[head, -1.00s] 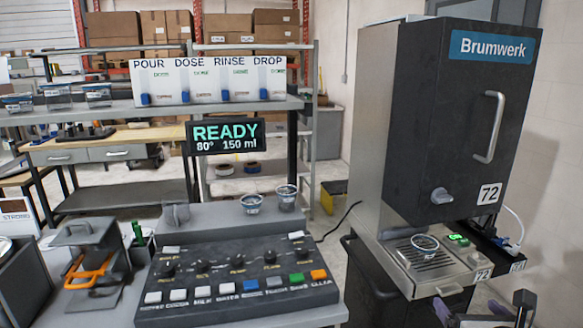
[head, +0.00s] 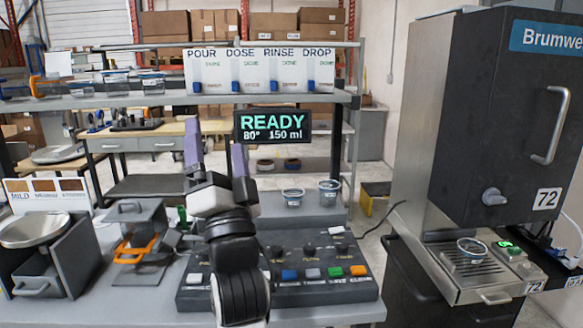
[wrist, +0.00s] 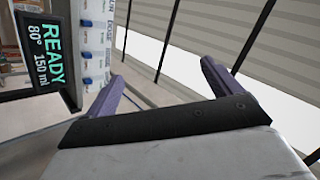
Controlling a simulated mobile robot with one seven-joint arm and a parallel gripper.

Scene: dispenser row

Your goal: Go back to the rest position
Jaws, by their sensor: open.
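My gripper (head: 215,150) is raised over the button panel (head: 335,285) in the head view, in front of the shelf. Its two purple fingers stand apart with nothing between them. The wrist view also shows the gripper (wrist: 165,85) open and empty, tilted, with the READY display (wrist: 42,50) at the left. In the head view the display (head: 272,125) reads READY, 80° and 150 ml. My arm hides the left part of the panel.
The Brumwerk machine (head: 500,120) stands at the right with a cup (head: 472,249) on its drip tray. Two cups (head: 292,197) (head: 329,192) stand behind the panel. A scale (head: 35,232) and an orange-handled device (head: 137,245) sit at the left. Shelving stands behind.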

